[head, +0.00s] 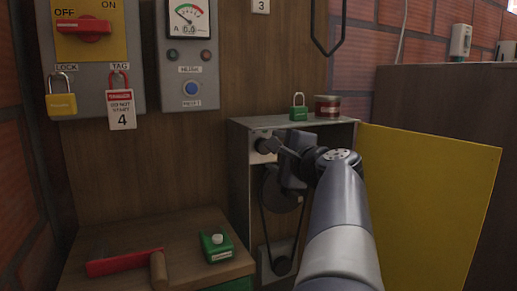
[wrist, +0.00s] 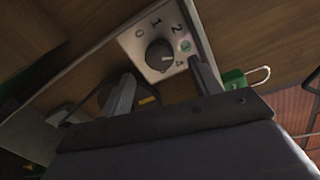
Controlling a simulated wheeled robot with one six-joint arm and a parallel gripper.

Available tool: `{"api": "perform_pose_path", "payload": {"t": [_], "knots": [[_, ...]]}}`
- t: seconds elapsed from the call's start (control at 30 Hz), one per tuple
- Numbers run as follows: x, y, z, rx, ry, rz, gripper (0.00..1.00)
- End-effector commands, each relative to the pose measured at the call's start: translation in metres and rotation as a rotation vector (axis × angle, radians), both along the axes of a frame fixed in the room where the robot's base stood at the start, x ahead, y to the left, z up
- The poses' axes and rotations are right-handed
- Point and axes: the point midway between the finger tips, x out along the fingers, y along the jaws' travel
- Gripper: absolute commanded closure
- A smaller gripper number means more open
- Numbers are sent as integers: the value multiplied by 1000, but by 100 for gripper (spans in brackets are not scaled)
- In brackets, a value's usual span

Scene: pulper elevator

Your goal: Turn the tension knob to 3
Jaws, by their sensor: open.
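The tension knob (wrist: 159,54) is a dark round knob on a light plate (wrist: 146,66) marked 0, 1, 2, 3 and 4. The 3 sits on a green spot. A pale mark shows on the knob's right side, toward the 3 and 4; I cannot tell exactly which number it points to. My gripper (wrist: 162,70) is open, with one finger on each side of the knob in the wrist view and a gap to it. In the head view my gripper (head: 272,147) is in front of the knob's plate (head: 259,157), hiding much of it.
The knob is inside an open metal housing (head: 238,170) with a belt and pulleys below. A green padlock (head: 298,107) and a dark red tin (head: 328,106) stand on top. A yellow door (head: 430,190) hangs open at right.

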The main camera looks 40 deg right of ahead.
Motion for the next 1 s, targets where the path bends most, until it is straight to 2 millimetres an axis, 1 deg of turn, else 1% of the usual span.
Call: {"api": "perform_pose_path", "payload": {"t": [0.03,0.2,0.3,0.4,0.8,0.9,1.0], "knots": [[-12,2,2,-2,-1,-5,40],[-38,8,3,-1,-1,-4,40],[-48,11,3,-1,0,-3,40],[-54,13,4,-1,0,-1,40],[-56,14,3,0,0,1,40],[-53,13,3,0,0,2,40],[-45,11,2,1,1,3,40]]}}
